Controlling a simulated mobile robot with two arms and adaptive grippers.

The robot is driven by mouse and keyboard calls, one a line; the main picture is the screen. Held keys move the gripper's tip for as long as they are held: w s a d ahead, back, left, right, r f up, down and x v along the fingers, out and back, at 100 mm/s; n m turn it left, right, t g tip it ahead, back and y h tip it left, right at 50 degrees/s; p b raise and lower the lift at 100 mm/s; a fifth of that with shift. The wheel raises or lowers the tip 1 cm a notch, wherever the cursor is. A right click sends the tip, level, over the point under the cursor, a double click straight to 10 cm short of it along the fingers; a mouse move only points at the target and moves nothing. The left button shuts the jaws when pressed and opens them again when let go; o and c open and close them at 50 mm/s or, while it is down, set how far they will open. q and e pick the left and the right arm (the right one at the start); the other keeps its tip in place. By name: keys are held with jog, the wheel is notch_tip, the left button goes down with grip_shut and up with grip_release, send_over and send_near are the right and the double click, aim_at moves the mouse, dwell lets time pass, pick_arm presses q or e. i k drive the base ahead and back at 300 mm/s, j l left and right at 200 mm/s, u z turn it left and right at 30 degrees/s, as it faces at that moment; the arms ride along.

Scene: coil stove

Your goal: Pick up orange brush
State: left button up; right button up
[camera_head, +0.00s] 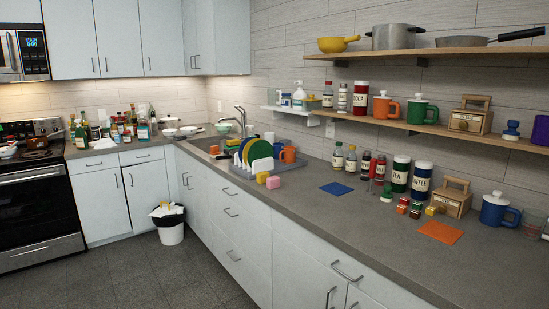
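I cannot clearly pick out an orange brush. A small orange item (214,150) sits by the sink, too small to tell what it is. A blue knob-shaped item (511,131), perhaps a brush, stands on the lower shelf at the right. Other orange things are a mug (381,106) on that shelf, a mug (288,154) by the dish rack and a flat cloth (441,232) on the counter. Neither of my grippers is in view.
The long grey counter (330,215) has clear room along its front edge. Jars, canisters and a blue mug (497,210) line its back. A dish rack (245,172) stands beside the sink. The floor (130,272) is open apart from a white bin (169,228).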

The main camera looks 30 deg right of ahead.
aim_at(214, 152)
jog(key=i+l+z, duration=0.2)
jog(key=i+z, duration=0.6)
jog(key=i, duration=0.15)
jog(key=i+z, duration=0.1)
jog(key=i, duration=0.85)
jog(key=i+j+z, duration=0.1)
jog(key=z, duration=0.25)
jog(key=j+z, duration=0.1)
jog(key=z, duration=0.25)
jog(key=i+j+z, duration=0.1)
jog(key=z, duration=0.2)
jog(key=i+j+z, duration=0.25)
jog(key=j, duration=0.45)
jog(key=j+z, duration=0.3)
jog(key=j, duration=0.45)
jog(key=i+j+z, duration=0.1)
jog(key=j+z, duration=0.15)
jog(key=j, duration=0.5)
